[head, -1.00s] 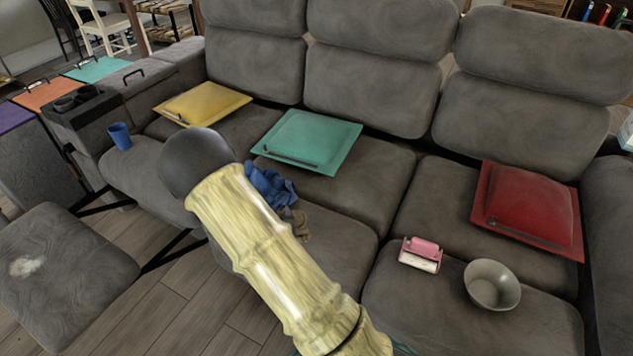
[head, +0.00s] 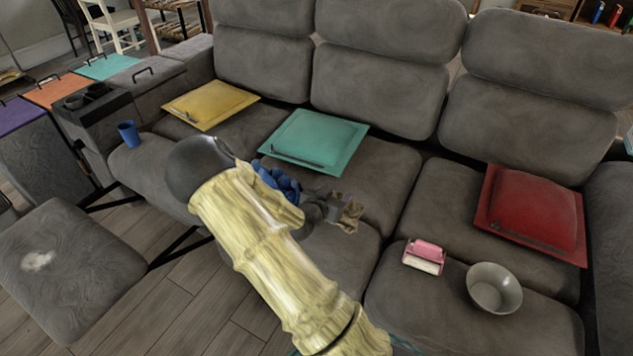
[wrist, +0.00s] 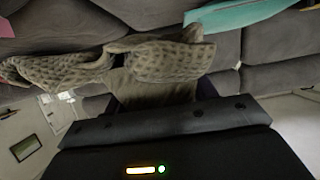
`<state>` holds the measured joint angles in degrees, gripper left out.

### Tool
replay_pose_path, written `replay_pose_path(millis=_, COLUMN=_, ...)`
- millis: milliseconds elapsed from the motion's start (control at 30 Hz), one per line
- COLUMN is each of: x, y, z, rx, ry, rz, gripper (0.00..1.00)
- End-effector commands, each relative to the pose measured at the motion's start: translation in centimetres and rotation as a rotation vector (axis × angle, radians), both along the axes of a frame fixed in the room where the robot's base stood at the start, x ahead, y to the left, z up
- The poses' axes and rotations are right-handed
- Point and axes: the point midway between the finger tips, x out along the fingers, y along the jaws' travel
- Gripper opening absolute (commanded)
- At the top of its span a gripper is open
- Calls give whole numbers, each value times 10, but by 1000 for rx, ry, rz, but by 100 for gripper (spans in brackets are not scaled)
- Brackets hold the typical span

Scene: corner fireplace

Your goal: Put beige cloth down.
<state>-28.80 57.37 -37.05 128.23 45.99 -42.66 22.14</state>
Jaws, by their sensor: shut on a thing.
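The beige cloth (head: 349,217) hangs crumpled from my gripper (head: 335,208) in the head view, over the front of the middle sofa seat. In the wrist view the waffle-textured cloth (wrist: 150,62) is bunched between the jaws and spreads to the left. My gripper is shut on it. I cannot tell whether the cloth touches the seat. My arm hides part of the seat and of a blue thing (head: 280,182) beside it.
The grey sofa carries yellow (head: 211,104), teal (head: 314,140) and red (head: 535,212) cushions. A blue cup (head: 128,133) stands at left. The seat between teal cushion and roller is clear.

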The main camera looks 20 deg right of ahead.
Motion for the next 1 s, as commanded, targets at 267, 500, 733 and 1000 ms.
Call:
replay_pose_path(millis=267, x=0, y=1, z=-23, rx=-2, ry=4, rz=4, gripper=35)
replay_pose_path(millis=500, x=0, y=1, z=-62, rx=-2, ry=2, rz=4, gripper=35)
replay_pose_path(millis=733, x=0, y=1, z=-63, rx=0, ry=1, rz=4, gripper=35)
replay_pose_path(millis=1000, x=-1, y=0, z=-82, rx=-1, ry=3, rz=3, gripper=35)
